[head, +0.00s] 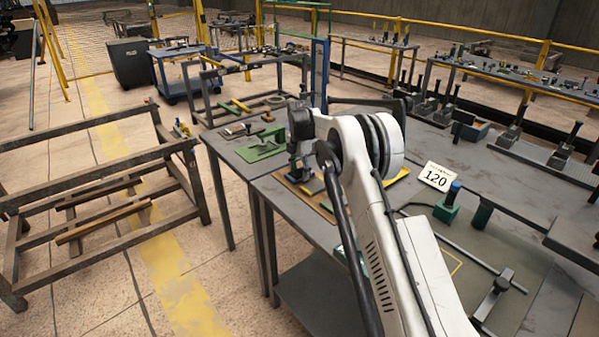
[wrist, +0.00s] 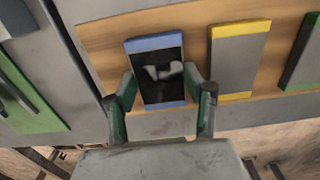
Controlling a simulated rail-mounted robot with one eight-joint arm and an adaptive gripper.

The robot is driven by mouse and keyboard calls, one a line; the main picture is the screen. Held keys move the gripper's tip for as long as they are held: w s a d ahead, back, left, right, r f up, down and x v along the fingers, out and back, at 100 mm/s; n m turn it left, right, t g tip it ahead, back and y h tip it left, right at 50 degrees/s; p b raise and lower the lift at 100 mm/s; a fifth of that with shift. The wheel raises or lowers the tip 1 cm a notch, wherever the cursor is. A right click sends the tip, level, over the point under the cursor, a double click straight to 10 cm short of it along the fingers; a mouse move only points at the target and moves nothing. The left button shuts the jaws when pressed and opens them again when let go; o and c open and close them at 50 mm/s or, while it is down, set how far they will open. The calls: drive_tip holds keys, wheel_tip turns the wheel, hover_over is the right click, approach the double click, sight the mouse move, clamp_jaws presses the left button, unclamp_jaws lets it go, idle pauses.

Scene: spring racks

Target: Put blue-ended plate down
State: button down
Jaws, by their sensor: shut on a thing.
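In the wrist view the blue-ended plate (wrist: 157,72) is a dark plate with a blue band at each end and a pale mark in its middle. My gripper (wrist: 158,88) is shut on its two long sides with green-edged fingers. The plate is over a wooden board (wrist: 195,37), and I cannot tell whether it touches it. In the head view my gripper (head: 299,170) is low over the board at the table's left edge, and my arm hides most of it.
A grey plate with yellow ends (wrist: 237,60) lies on the board to the right, with a green-ended plate (wrist: 304,55) beyond it. A green fixture (head: 262,147) stands on the neighbouring table.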

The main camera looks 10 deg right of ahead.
sight(300, 173)
drive_tip(key=shift+f, duration=0.15)
drive_tip(key=c, duration=0.9)
unclamp_jaws()
drive_tip(key=shift+o, duration=0.2)
wheel_tip(300, 173, up, 12)
drive_tip(key=s+r+m+t, duration=0.2)
drive_tip(key=s+r+m, duration=0.3)
drive_tip(key=s+r, duration=0.6)
drive_tip(key=s+r+m+t, duration=0.1)
drive_tip(key=s+r+m, duration=0.5)
drive_tip(key=s+r, duration=0.5)
drive_tip(key=s+f+m+t, duration=0.25)
drive_tip(key=s+m, duration=0.35)
drive_tip(key=s, duration=1.2)
drive_tip(key=s+f+m+t, duration=0.1)
drive_tip(key=s+f+m, duration=0.2)
drive_tip(key=s+f, duration=0.2)
drive_tip(key=s+f+m, duration=0.3)
drive_tip(key=s+f, duration=0.2)
drive_tip(key=s, duration=0.5)
drive_tip(key=shift+s+a+t, duration=0.3)
drive_tip(key=shift+a+t, duration=0.05)
